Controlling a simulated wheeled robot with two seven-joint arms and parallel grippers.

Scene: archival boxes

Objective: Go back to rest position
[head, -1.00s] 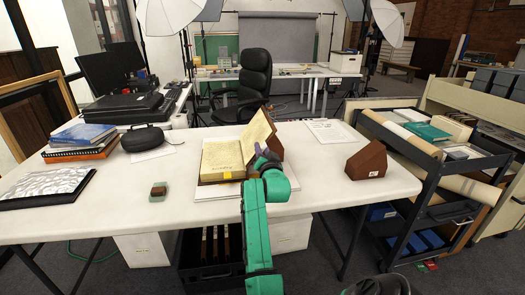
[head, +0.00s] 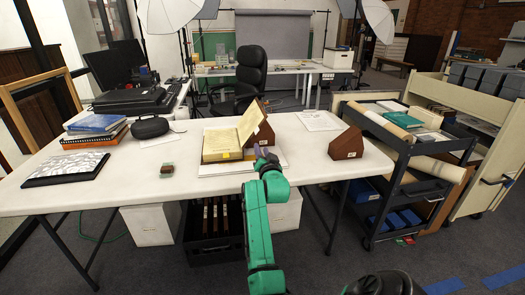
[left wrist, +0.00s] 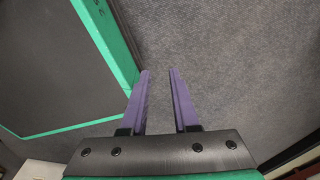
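My right gripper (head: 260,154) shows in the head view at the front edge of the open book (head: 222,143), with its green arm reaching up from the bottom. Its purple fingers are small and partly hidden by the wrist, so I cannot tell if they are apart or touching the book. The book lies open on a white board, its right side raised against a brown wedge (head: 266,136). My left gripper (left wrist: 159,72) is open and empty in the left wrist view, its two purple fingers apart above grey carpet. It is not in the head view.
The white table (head: 110,193) carries a second brown wedge (head: 347,146), a small greenish block (head: 167,170) and a stack of books (head: 95,128). A dark cart (head: 400,160) stands at the right. A black crate (head: 210,250) is under the table.

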